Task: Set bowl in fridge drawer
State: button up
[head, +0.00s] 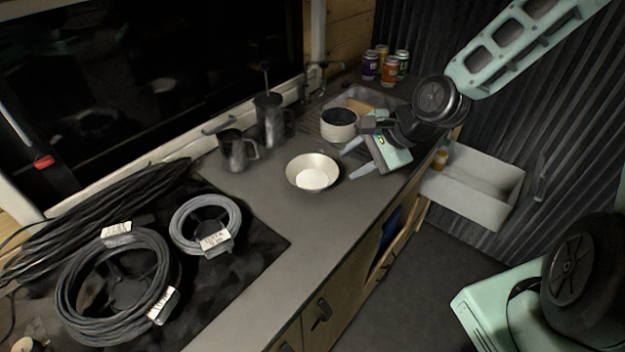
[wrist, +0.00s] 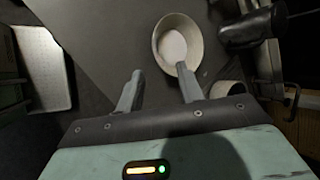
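The cream bowl (head: 313,174) sits upright on the grey counter, and it also shows in the wrist view (wrist: 177,46). My gripper (head: 349,164) is open and empty, just right of the bowl. In the wrist view my gripper (wrist: 159,70) has its fingers apart; the right fingertip overlaps the bowl's near rim, and I cannot tell whether they touch. The white fridge drawer (head: 480,190) is pulled out at the right, below counter height. A pale open box at the left of the wrist view (wrist: 42,68) looks like this drawer.
A white-and-dark pot (head: 340,126) stands close behind my gripper. A dark mug (head: 235,152) and a press (head: 270,122) stand behind the bowl. Coiled cables (head: 115,285) cover the left. An orange jar (head: 440,158) is in the drawer's far end. The front counter is clear.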

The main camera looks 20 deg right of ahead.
send_near(313, 190)
jog(key=w+f, duration=0.2)
jog(key=shift+w+a+f, duration=0.15)
jog(key=shift+a+f, duration=0.15)
jog(key=shift+f, duration=0.05)
jog(key=p+x, duration=0.1)
jog(key=x, duration=0.1)
jog(key=p+x, duration=0.1)
jog(key=x, duration=0.1)
jog(key=shift+a+f, duration=0.15)
jog(key=shift+a, duration=0.1)
jog(key=shift+a+f, duration=0.15)
jog(key=shift+f, duration=0.25)
grip_shut()
